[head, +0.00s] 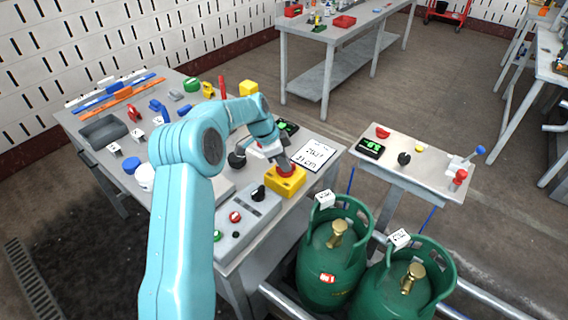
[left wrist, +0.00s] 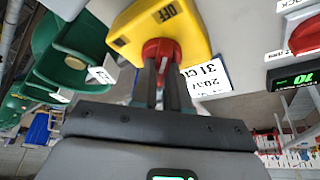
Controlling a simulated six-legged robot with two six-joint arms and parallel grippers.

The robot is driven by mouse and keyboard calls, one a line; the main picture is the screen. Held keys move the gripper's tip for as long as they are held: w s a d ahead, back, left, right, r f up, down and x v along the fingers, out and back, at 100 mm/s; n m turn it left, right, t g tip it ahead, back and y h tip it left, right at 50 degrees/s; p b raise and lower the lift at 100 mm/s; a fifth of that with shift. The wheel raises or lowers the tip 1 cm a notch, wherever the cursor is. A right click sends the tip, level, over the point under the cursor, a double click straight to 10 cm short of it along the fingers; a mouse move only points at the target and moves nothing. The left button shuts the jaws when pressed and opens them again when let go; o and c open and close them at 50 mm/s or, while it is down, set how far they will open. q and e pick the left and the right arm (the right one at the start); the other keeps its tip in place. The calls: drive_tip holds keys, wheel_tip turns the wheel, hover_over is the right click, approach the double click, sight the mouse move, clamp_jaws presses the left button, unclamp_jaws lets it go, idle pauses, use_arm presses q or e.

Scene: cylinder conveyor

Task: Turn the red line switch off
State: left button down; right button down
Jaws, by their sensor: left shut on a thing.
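The red line switch (left wrist: 163,47) is a red knob on a yellow box (left wrist: 190,36) marked "OFF" on one side. In the head view the yellow box (head: 287,186) sits on the front right part of the table (head: 330,150). My left gripper (head: 284,168) reaches down to the knob from above. In the left wrist view its two dark fingers (left wrist: 162,72) are closed around the knob. The fingers cover part of the knob, and its exact angle is hard to tell. My right gripper is not in view.
A grey control panel (head: 248,220) with a black knob and buttons is left of the yellow box. A paper card (head: 314,154) lies to its right. Green gas cylinders (head: 335,255) stand in front on the conveyor. A side table (head: 418,165) holds red and blue valves.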

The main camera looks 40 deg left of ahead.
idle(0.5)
use_arm(q)
drive_tip(key=c, duration=1.1)
unclamp_jaws()
drive_tip(key=shift+r, duration=0.1)
drive_tip(key=v, duration=1.6)
drive_tip(key=shift+a+r, duration=0.15)
